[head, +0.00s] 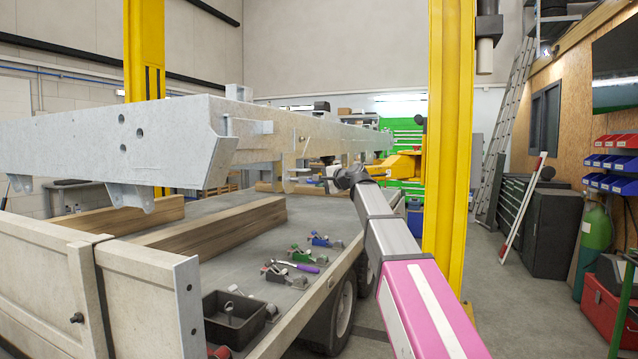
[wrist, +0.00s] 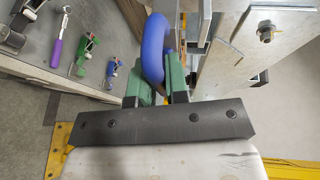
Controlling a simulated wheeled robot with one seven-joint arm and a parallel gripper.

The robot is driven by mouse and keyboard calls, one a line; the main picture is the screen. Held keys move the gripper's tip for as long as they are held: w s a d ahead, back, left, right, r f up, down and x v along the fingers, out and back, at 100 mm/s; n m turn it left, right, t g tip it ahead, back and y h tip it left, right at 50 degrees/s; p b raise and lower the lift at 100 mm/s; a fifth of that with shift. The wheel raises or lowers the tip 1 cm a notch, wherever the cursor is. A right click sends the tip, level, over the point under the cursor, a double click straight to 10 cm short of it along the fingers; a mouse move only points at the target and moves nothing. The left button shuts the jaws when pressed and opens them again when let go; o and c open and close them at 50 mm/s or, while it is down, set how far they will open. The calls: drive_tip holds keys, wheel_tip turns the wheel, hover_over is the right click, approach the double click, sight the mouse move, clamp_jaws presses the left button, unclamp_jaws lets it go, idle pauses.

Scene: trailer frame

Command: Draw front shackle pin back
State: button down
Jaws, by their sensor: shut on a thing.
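The galvanised trailer frame (head: 100,140) spans the left and middle of the head view. My gripper (wrist: 158,72) has green fingers, closed on a thick blue loop (wrist: 153,45) that looks like the handle of the shackle pin. The loop rises between and beyond the fingertips. The pin's shaft and its hole are hidden behind the fingers and the frame. In the head view my gripper (head: 345,178) is at the frame's side, too small to show the loop.
Blue and green ratchet straps (head: 325,240) and a purple-handled wrench (head: 297,265) lie on the grey deck (head: 230,225), near a black tray (head: 232,318). Timber beams (head: 215,225) lie under the frame. A yellow post (head: 450,130) stands just right of my arm.

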drive_tip(key=s+d, duration=0.2)
drive_tip(key=d, duration=0.3)
drive_tip(key=shift+d, duration=0.4)
drive_tip(key=c, duration=1.1)
unclamp_jaws()
drive_tip(key=v, duration=1.1)
